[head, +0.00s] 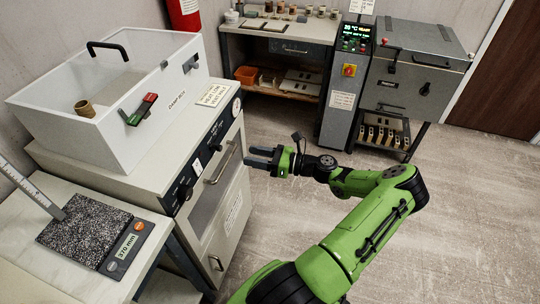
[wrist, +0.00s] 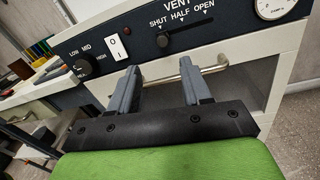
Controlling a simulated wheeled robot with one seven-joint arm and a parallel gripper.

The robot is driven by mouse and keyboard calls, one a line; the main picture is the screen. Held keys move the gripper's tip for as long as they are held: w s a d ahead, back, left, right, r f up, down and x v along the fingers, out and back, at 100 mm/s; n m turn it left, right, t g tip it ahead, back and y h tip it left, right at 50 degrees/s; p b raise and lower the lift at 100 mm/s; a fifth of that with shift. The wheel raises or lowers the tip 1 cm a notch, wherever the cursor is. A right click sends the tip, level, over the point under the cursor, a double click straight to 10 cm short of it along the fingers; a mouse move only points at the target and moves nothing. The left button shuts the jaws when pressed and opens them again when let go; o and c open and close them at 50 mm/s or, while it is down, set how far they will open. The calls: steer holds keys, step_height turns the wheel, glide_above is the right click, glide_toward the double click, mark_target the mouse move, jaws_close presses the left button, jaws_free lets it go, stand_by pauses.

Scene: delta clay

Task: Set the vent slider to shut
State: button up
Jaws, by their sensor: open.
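The vent slider (wrist: 163,40) is a dark knob in a slot on the black control panel (wrist: 135,38) in the wrist view. The knob sits at the left end of the slot, by the SHUT mark, with HALF and OPEN to its right. My gripper (wrist: 158,72) is open and empty, with its two grey fingers pointing at the cabinet front. The slider shows beyond and between the fingertips, apart from them. In the head view my gripper (head: 262,158) is in front of the white cabinet (head: 232,180), right of its panel.
A metal handle bar (wrist: 200,70) runs across the cabinet below the panel. A heat dial (wrist: 82,66), a white switch (wrist: 118,47) and a round gauge (wrist: 276,6) are also on the panel. The floor (head: 290,235) near the cabinet is clear.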

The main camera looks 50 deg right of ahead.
steer(key=v, duration=0.5)
steer(key=shift+s+d, duration=0.15)
steer(key=shift+s, duration=0.2)
steer(key=w+a+r+n+g+p, duration=0.2)
steer(key=w+a+r+n+g, duration=0.1)
steer(key=a+n+g, duration=0.5)
steer(key=w+a+r+n+g+p, duration=0.15)
steer(key=a+r+n+g, duration=0.25)
steer(key=a+n+g, duration=0.5)
steer(key=s+a+r+n+t+h+p, duration=0.1)
steer(key=s+a+r+n+t+h, duration=0.2)
steer(key=s+a+r+n, duration=0.4)
steer(key=s+a+r+n+t+h+p, duration=0.1)
steer(key=s+a+r+n+t+h, duration=0.2)
steer(key=s+a+r+n, duration=0.3)
step_height(320, 180, up, 5)
steer(key=a+n+h, duration=0.1)
steer(key=n, duration=0.2)
steer(key=shift+s+a+p, duration=0.35)
steer(key=shift+s+p, duration=0.05)
